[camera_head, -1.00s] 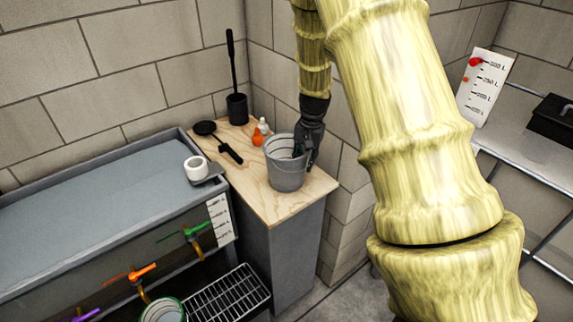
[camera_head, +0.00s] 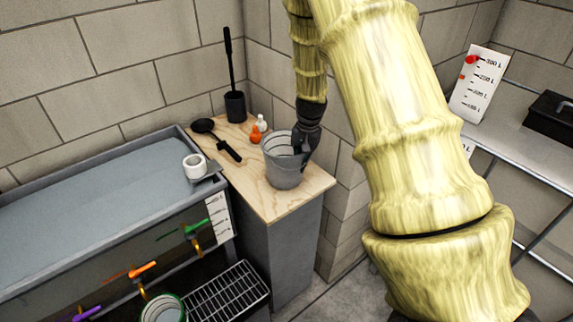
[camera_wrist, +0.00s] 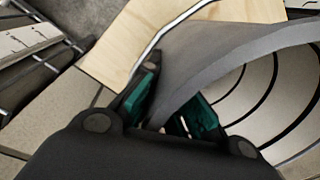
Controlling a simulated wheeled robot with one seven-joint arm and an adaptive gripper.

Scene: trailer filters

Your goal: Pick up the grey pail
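The grey pail (camera_head: 282,172) stands upright on the wooden top of a narrow cabinet, with dark rings on its pale inside. My gripper (camera_head: 303,160) is at the pail's right rim, pointing down. In the wrist view my gripper (camera_wrist: 172,105) has its teal-padded fingers on either side of the pail's wall (camera_wrist: 215,62), one outside and one inside. The fingers stand apart, with a visible gap around the wall. A thin pale wire runs along the pail's outside. The lower inside of the pail is hidden.
Orange and white bottles (camera_head: 256,135), a black brush holder (camera_head: 235,106) and a black scoop (camera_head: 229,151) share the wooden top (camera_head: 268,208). A sink with a white cup (camera_head: 195,167) is at left. Block walls stand close behind and right.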

